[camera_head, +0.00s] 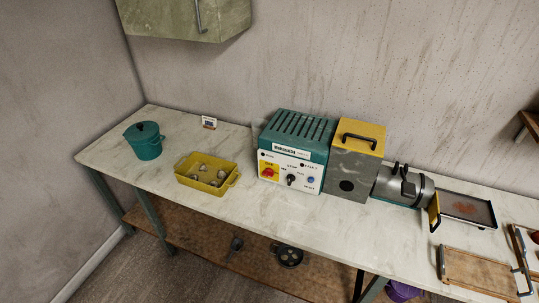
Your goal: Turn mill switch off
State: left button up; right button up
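A teal machine with a slotted top (298,128) stands on the marble-topped counter against the back wall. Its white front panel (298,165) carries a red switch (268,173) on a yellow plate, a black knob (290,180) and a small blue button (310,180). The panel lettering is too small to read, so I cannot tell the switch's setting. A grey box with a yellow lid and black handle (360,140) stands right beside it, with a round dark hole in its front. A grey metal cylinder unit (402,186) is at its right. Neither gripper is in view.
A yellow tub (228,176) with several pale lumps and a teal lidded pot (145,142) stand on the counter's left. A dark tray (467,208) and a wooden board (478,271) lie at right. A green cabinet (185,15) hangs above. The counter before the panel is clear.

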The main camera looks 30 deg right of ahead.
aim_at(268, 173)
jog(key=z, duration=0.05)
jog(key=k, duration=0.5)
jog(key=u, duration=1.75)
jog(key=i, duration=1.35)
jog(key=z, duration=2.3)
